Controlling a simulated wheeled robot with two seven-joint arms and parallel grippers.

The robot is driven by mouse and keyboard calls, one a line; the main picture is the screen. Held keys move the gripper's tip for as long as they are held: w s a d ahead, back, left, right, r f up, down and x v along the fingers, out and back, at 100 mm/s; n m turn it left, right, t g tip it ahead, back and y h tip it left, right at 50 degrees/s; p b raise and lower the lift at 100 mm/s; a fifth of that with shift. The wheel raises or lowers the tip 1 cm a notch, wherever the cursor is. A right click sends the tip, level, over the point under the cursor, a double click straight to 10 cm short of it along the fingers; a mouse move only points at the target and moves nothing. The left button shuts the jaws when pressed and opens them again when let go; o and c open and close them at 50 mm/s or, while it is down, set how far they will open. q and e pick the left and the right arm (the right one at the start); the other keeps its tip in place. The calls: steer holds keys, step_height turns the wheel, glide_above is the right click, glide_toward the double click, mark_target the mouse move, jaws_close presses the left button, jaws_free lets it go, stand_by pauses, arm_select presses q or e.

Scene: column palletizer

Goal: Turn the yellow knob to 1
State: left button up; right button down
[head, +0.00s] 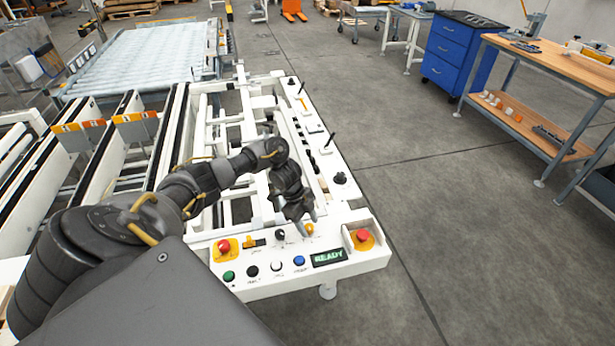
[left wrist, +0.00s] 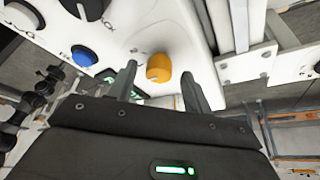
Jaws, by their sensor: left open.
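The yellow knob (head: 309,230) is on the white control panel (head: 350,273), partly hidden behind my left gripper in the head view. In the left wrist view the knob (left wrist: 159,68) shows as a rounded orange-yellow cap on the white panel face. My left gripper (head: 304,219) is over the panel, pointing down at the knob. In the left wrist view its two fingers (left wrist: 159,72) are open, one on each side of the knob; I cannot tell whether they touch it. The marks around the knob are too small to read. My right gripper is not in view.
Close by on the panel are a black knob (head: 280,235), a red emergency button (head: 363,236), another red button (head: 224,245), a blue button (head: 299,261) and a display reading READY (head: 328,257). Upright black levers (head: 329,139) stand behind.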

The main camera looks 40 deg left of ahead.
arm_select(q)
steer(key=v, duration=1)
steer(key=shift+r, duration=0.4)
steer(key=shift+a, duration=0.1)
